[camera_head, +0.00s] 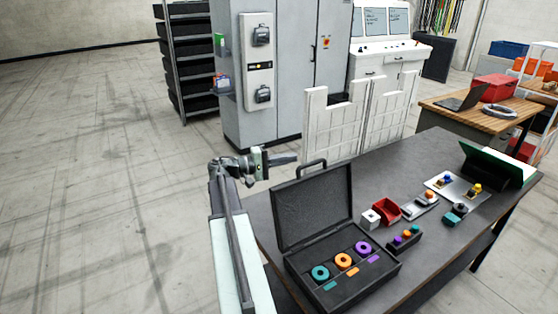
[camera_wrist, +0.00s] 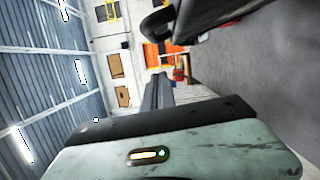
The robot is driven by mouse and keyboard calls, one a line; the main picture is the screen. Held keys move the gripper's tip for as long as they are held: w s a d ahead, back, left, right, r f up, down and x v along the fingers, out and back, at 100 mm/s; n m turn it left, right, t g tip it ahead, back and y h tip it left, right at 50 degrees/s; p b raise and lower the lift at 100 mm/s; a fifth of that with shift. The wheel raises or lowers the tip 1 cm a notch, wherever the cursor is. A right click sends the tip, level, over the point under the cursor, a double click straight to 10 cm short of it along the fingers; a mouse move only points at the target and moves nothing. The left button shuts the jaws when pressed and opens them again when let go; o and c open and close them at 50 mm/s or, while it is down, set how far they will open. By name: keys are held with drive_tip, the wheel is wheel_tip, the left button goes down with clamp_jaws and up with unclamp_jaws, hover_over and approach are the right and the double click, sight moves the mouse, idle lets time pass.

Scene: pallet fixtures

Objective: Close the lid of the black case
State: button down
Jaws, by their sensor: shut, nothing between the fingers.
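The black case (camera_head: 345,290) stands open on the dark table. Its lid (camera_head: 312,205) is raised roughly upright at the back left, with the carry handle (camera_head: 311,167) at its top edge. Three rings, teal (camera_head: 320,273), orange (camera_head: 343,260) and purple (camera_head: 363,248), sit in the case's base. My gripper (camera_head: 294,159) is shut and empty, beside the top left corner of the lid, at about handle height in the picture. In the tilted wrist view, my shut fingers (camera_wrist: 157,82) point ahead, and a dark part that looks like the lid (camera_wrist: 215,12) shows at the upper right.
On the table (camera_head: 430,250), right of the case, are a red bin (camera_head: 386,211), a small block with coloured knobs (camera_head: 404,238) and a metal plate with parts (camera_head: 455,190). White panels (camera_head: 340,125) stand behind the table. The floor at left is clear.

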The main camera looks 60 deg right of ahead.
drive_tip(key=shift+s+a+r, duration=0.1)
drive_tip(key=shift+s, duration=1.25)
drive_tip(key=shift+s+a+r, duration=0.1)
drive_tip(key=shift+s, duration=1.25)
